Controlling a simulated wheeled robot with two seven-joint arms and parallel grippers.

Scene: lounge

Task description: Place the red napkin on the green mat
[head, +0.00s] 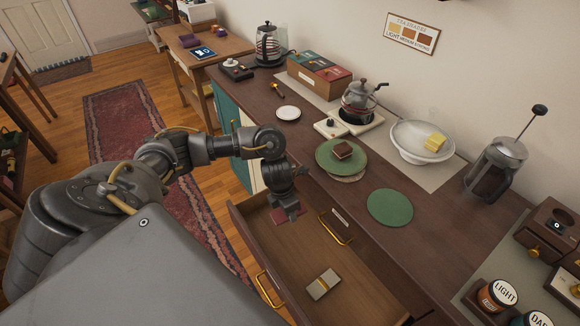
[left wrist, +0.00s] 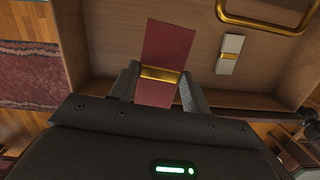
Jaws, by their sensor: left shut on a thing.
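The red napkin (left wrist: 168,45) has a gold band around its middle. In the left wrist view it lies between the fingers of my left gripper (left wrist: 160,88), which is shut on it. In the head view my left gripper (head: 291,212) is at the left end of the open drawer, and a bit of the red napkin (head: 282,216) shows beneath it. Whether the napkin touches the drawer floor I cannot tell. The round green mat (head: 390,207) lies bare on the counter, to the right of the drawer. My right gripper is not in view.
The open drawer (head: 345,292) also holds a pale folded item with a band (head: 322,285). A green plate with a brown cake (head: 341,156) stands behind the mat. A white bowl (head: 421,142) and a French press (head: 495,168) stand farther back.

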